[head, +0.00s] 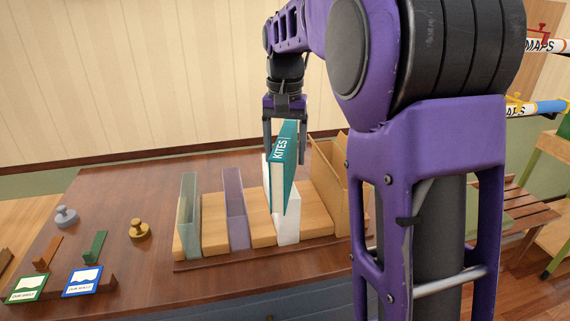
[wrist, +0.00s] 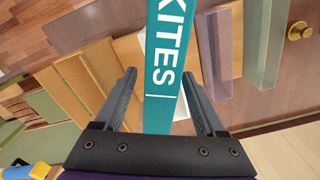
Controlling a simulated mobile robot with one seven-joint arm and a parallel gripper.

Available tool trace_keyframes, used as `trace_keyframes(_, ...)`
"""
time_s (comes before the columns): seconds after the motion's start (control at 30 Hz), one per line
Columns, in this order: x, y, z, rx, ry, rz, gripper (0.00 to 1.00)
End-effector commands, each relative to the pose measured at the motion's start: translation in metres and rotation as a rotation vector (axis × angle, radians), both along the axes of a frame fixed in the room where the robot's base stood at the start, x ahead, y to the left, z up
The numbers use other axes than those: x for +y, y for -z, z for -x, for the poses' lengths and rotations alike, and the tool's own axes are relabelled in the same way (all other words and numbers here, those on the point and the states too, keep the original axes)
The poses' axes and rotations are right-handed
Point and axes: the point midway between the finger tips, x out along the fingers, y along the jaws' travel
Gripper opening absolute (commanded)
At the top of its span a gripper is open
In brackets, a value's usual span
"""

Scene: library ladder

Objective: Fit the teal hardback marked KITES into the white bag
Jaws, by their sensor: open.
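The teal hardback marked KITES (head: 287,160) stands on end, leaning a little, at the white bag (head: 289,229). Its lower end overlaps the bag, and its upper part sticks out well above it. I cannot tell how deep the lower end sits inside. My gripper (head: 285,152) is open above the bag, with one finger on each side of the book's upper part. In the wrist view the book (wrist: 166,60) runs between the spread fingers, with a gap on both sides. The bag is mostly hidden behind the book there.
A wooden rack (head: 215,226) holds a grey-green sleeve (head: 189,215), a purple sleeve (head: 236,207) and a tan box (head: 325,172) beside the bag. A brass knob (head: 139,229), a grey knob (head: 65,215) and small cards (head: 83,281) lie left. The tabletop behind the rack is clear.

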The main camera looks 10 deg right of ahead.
Motion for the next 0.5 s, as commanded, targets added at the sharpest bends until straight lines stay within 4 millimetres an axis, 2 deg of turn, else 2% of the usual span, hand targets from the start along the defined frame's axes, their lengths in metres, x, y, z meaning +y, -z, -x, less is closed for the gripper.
trace_keyframes(0.03,0.0000,-0.0001,0.0000,0.000,0.000,0.000,0.71)
trace_keyframes(0.07,0.0000,-0.0001,0.0000,0.000,0.000,0.000,0.65)
trace_keyframes(0.4,0.0000,-0.0003,-0.0001,0.000,0.000,0.000,0.04)
trace_keyframes(0.43,0.0000,-0.0003,-0.0001,0.000,0.000,0.000,0.00)
trace_keyframes(0.5,0.0000,-0.0003,-0.0001,0.000,0.000,0.000,0.00)
